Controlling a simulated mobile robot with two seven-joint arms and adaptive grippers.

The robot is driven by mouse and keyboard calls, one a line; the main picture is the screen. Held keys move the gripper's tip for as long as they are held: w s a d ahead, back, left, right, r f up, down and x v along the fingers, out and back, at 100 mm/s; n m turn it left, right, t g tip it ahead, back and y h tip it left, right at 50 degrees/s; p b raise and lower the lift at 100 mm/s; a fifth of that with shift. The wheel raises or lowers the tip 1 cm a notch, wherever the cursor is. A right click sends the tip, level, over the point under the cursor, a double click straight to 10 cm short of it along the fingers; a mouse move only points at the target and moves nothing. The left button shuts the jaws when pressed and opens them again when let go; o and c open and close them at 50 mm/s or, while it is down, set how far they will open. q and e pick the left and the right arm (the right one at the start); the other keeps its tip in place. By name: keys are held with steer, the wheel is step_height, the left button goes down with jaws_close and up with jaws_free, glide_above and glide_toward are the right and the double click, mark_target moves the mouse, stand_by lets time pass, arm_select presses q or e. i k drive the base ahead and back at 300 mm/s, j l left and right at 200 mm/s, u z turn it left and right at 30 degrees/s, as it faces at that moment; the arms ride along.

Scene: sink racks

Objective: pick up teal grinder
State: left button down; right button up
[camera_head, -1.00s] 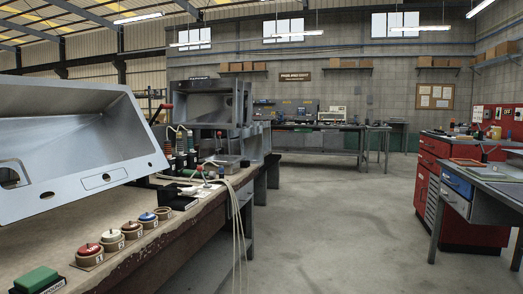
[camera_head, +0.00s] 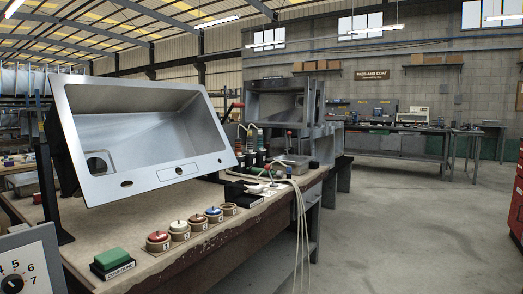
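I cannot make out a teal grinder with certainty in the head view. The nearest workbench (camera_head: 215,238) carries a tilted steel sink (camera_head: 150,135) on a dark stand. A green block (camera_head: 112,259) sits on a black base at the bench's front left corner. A row of small round pots (camera_head: 179,228) with coloured tops, some red and one blue, stands along the front edge. Several bottles and hand tools (camera_head: 255,150) cluster behind them, too small to tell apart. Neither of my grippers shows.
A second steel sink (camera_head: 280,103) stands further back on the bench line. Pale hoses (camera_head: 300,215) hang over the front edge. A far bench (camera_head: 410,140) with equipment runs along the wall. A red cabinet (camera_head: 516,205) is at the right edge. The concrete floor (camera_head: 410,225) between is clear.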

mark_target(260, 147)
steer(key=i+l+z, duration=0.6)
steer(key=i, duration=0.2)
steer(key=i+l+z, duration=0.15)
steer(key=i+z, duration=0.5)
steer(key=i, duration=1.4)
steer(key=i+u, duration=0.3)
steer(key=i, duration=0.15)
steer(key=i+l+u, duration=0.6)
steer(key=i, duration=0.2)
steer(key=i+l+u, duration=0.2)
steer(key=u, duration=0.15)
steer(key=i+l+u, duration=0.45)
steer(key=u, duration=0.2)
steer(key=l, duration=0.1)
